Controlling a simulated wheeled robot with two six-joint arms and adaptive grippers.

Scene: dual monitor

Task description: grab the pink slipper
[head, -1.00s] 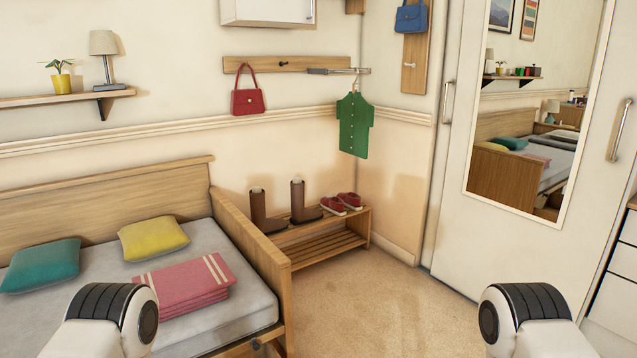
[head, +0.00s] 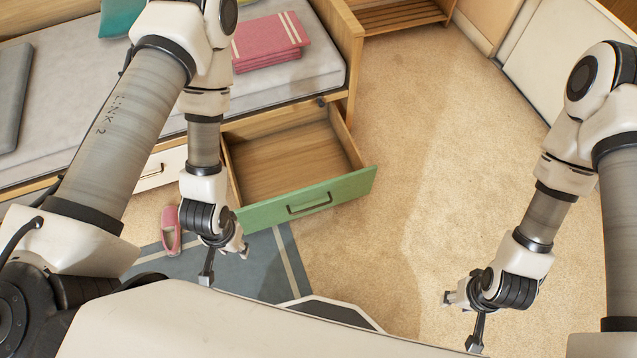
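One pink slipper (head: 171,231) lies on the floor at the lower left, beside the grey-blue rug and in front of the white bed drawer. My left gripper (head: 226,265) hangs to the right of the slipper, in front of the green drawer, apart from the slipper. Its fingers look spread, with nothing between them. My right gripper (head: 460,322) is over the carpet at the lower right, far from the slipper. Its fingers also look spread and empty. My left arm crosses in front of the bed, and my own body hides the floor at the bottom.
An open, empty drawer with a green front (head: 306,198) juts out from under the bed, close to my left gripper. A white drawer front (head: 155,171) is left of it. The rug (head: 265,267) lies below. The carpet (head: 410,170) between my arms is clear.

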